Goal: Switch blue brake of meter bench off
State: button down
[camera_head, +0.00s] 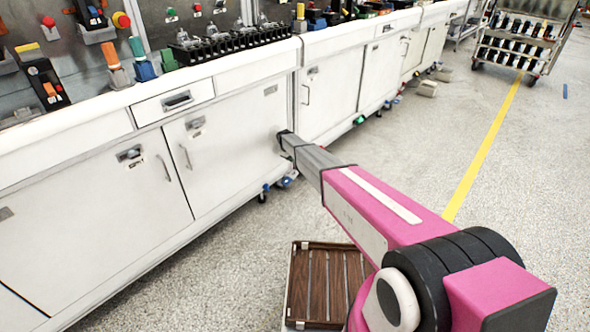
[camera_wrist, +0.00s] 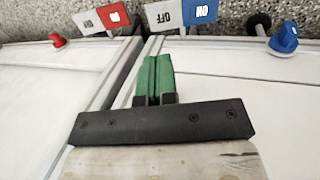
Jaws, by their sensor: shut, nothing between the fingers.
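In the wrist view a two-part pedal, my best reading of the blue brake (camera_wrist: 200,12), shows at the top, with a blue half marked ON and a pale half marked OFF. It sits at the bench's lower edge, and its tilt is unclear. A blue caster part also shows under the bench in the head view (camera_head: 284,182). My gripper (camera_wrist: 153,80), with green fingers, is shut and empty. It is in front of the white bench doors (camera_wrist: 230,75), apart from the pedal. In the head view my arm's end is near the doors, and its fingers cannot be made out.
A red and white pedal (camera_wrist: 101,19) is left of the blue one. A red knob (camera_wrist: 58,40) and a blue knob (camera_wrist: 285,40) stand near the edge. A slatted brown pallet (camera_head: 322,288) lies on the floor. A trolley (camera_head: 520,40) stands far right; the floor between is clear.

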aim_at(296, 175)
jog(key=x, duration=1.4)
jog(key=shift+s+a, duration=0.1)
jog(key=shift+s, duration=0.1)
